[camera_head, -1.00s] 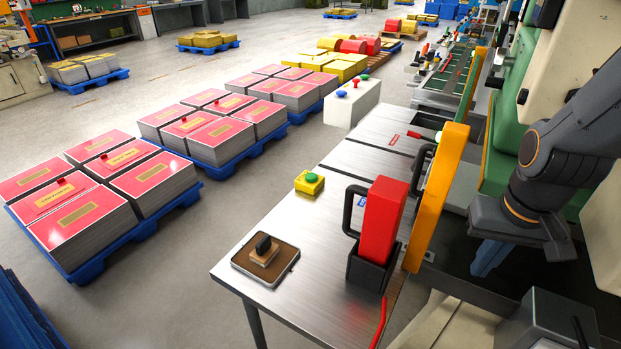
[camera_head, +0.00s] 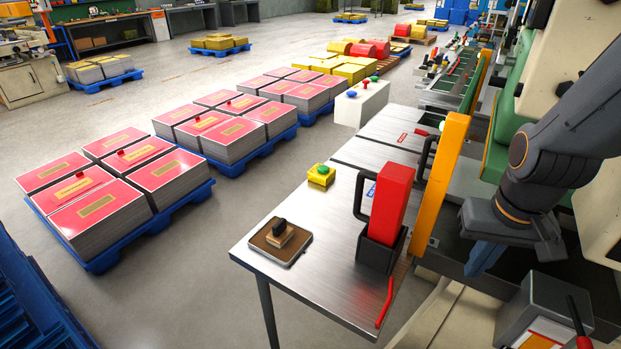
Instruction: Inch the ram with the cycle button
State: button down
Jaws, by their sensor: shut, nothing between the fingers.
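A yellow box with a green push button (camera_head: 321,170) stands on the steel table (camera_head: 330,255), near its left edge. Farther back, a white box (camera_head: 362,103) carries a red, a blue and a green button. Which of these is the cycle button cannot be told from labels here. The ram is not clearly made out; the green and cream press body (camera_head: 508,105) rises at the right, partly behind my arm. My gripper (camera_head: 487,259) hangs under my dark wrist at the right, shut and empty, well apart from both button boxes. Its fingertips are hard to make out.
A red block in a black holder (camera_head: 378,250) and an upright yellow post (camera_head: 440,185) stand between my gripper and the green button. A stamp on a brown pad (camera_head: 280,241) lies at the near left. Pallets of red-topped stacks (camera_head: 140,215) stand left. The floor between is clear.

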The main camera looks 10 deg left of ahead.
aim_at(323, 169)
jog(key=u, duration=0.55)
jog(key=k, duration=1.15)
jog(key=u, duration=1)
jog(key=i, duration=1.75)
jog(key=z, duration=0.75)
jog(key=i, duration=0.25)
jog(key=z, duration=0.3)
